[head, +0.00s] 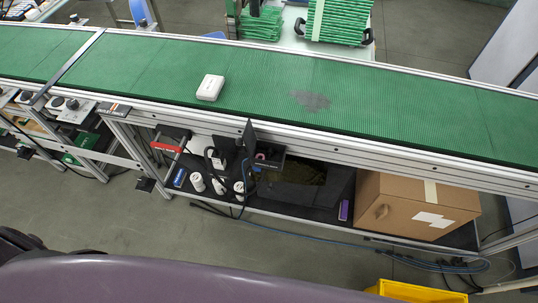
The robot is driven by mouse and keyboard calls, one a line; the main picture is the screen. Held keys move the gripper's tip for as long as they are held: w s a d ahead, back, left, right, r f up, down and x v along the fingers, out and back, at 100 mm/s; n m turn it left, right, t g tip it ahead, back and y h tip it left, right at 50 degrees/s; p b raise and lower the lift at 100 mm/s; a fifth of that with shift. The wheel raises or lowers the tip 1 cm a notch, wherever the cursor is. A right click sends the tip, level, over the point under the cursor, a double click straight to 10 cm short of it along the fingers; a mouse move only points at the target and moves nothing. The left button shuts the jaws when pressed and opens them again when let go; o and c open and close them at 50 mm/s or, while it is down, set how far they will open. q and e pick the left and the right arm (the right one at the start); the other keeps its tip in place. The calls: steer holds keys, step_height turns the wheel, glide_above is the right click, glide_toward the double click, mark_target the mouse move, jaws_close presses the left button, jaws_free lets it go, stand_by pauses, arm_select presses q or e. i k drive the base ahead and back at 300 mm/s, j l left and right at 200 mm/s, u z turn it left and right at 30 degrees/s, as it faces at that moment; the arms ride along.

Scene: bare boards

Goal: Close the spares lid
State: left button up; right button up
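Nothing in the head view is clearly marked as the spares lid, and I cannot tell which thing it belongs to. A small white box (210,87) lies on the green conveyor belt (150,70), and its top looks closed. A brown cardboard box (400,205) with tape and a white label stands on the low shelf at the right, and its top looks shut. Neither of my grippers shows in this view.
The conveyor's metal rail (400,150) runs across the view. Below it, the dark shelf (290,205) holds several white bottles and a black bin. A yellow container (415,291) is cut off at the bottom right. Grey floor (130,215) in front is mostly free, with cables.

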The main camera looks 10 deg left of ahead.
mark_target(248, 138)
steer(key=j+z, duration=0.2)
steer(key=j, duration=0.3)
steer(key=j+z, duration=0.25)
steer(key=j, duration=0.25)
steer(key=k+j+z, duration=0.2)
steer(key=j, duration=0.25)
steer(key=j+z, duration=0.2)
steer(key=j, duration=0.3)
steer(key=k+j+z, duration=0.2)
steer(key=j, duration=0.2)
